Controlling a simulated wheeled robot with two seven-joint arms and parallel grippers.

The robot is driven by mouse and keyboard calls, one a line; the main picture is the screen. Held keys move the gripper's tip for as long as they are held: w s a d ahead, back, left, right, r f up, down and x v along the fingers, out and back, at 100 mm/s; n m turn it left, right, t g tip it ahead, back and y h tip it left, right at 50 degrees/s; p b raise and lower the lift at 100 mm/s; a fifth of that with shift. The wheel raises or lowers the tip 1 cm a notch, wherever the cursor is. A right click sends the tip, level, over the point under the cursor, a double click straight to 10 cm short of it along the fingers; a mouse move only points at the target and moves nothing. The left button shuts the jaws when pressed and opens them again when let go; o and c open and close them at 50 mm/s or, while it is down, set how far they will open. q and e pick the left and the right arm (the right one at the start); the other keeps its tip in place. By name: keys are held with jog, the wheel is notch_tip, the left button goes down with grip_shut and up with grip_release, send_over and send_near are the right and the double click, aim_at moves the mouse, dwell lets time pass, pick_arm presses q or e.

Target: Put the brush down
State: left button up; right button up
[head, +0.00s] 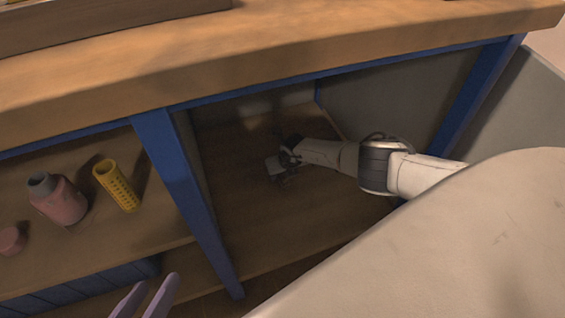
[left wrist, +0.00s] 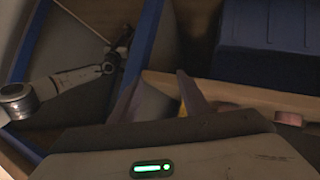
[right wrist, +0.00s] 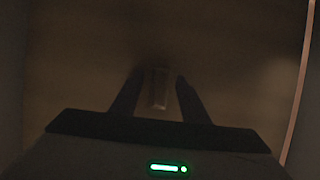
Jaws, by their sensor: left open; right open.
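My right arm reaches into the dark compartment under the workbench. My right gripper (head: 280,168) is low near the compartment floor. In the right wrist view its fingers (right wrist: 158,76) are apart. A pale narrow piece (right wrist: 159,88), which may be the brush, lies between them with dark gaps on both sides. It is too dim to tell its full shape or whether it rests on the floor. My left gripper (head: 145,296) is open and empty at the lower left, in front of the shelf; its fingers also show in the left wrist view (left wrist: 160,77).
The left shelf holds a pink bottle with a grey cap (head: 59,200), a yellow perforated cylinder (head: 117,186) and a pink round piece (head: 11,241). Blue posts (head: 185,195) and the wooden bench top (head: 300,50) frame the compartment. A blue bin (head: 85,290) sits below.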

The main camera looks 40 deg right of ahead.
jog(key=shift+r, duration=0.25)
jog(key=p+v, duration=0.6)
jog(key=p, duration=0.1)
jog(key=shift+r+p, duration=0.15)
jog(key=shift+p, duration=0.15)
pick_arm(q)
jog(key=s+a+n+y+p, duration=0.1)
jog(key=s+a+y+p, duration=0.1)
jog(key=a+y+p, duration=0.2)
jog(key=a+p, duration=0.1)
jog(key=a, duration=0.2)
jog(key=shift+s+f, duration=0.3)
pick_arm(e)
jog(key=v, duration=0.5)
jog(key=shift+s+r, duration=0.15)
jog(key=shift+s, duration=0.1)
pick_arm(q)
jog(key=shift+a, duration=0.1)
